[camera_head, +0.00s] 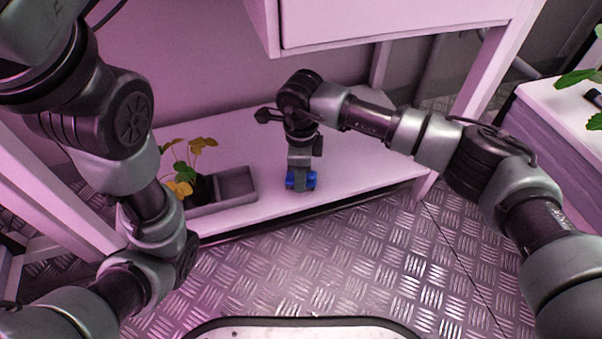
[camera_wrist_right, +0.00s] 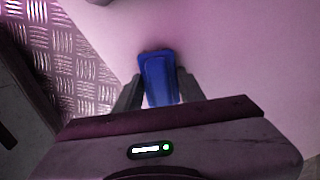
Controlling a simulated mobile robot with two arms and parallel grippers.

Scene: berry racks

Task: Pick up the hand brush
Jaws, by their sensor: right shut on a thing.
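The hand brush (camera_head: 308,181) shows as a small blue piece on the low white shelf, near its front edge. My right gripper (camera_head: 300,172) points down over it and is shut on it. In the right wrist view the blue brush (camera_wrist_right: 160,78) sits between the two fingers of my right gripper (camera_wrist_right: 156,90), with a finger on each side. I cannot tell if the brush touches the shelf. Its bristles are hidden. My left arm comes in at the left of the head view, but its gripper is not clearly seen.
A grey tray (camera_head: 238,186) with a yellow-leaved plant (camera_head: 184,172) stands on the shelf (camera_head: 350,165) left of the brush. A white cabinet or drawer (camera_head: 390,22) hangs above. A table post stands to the right. The patterned metal floor (camera_head: 300,260) in front is clear.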

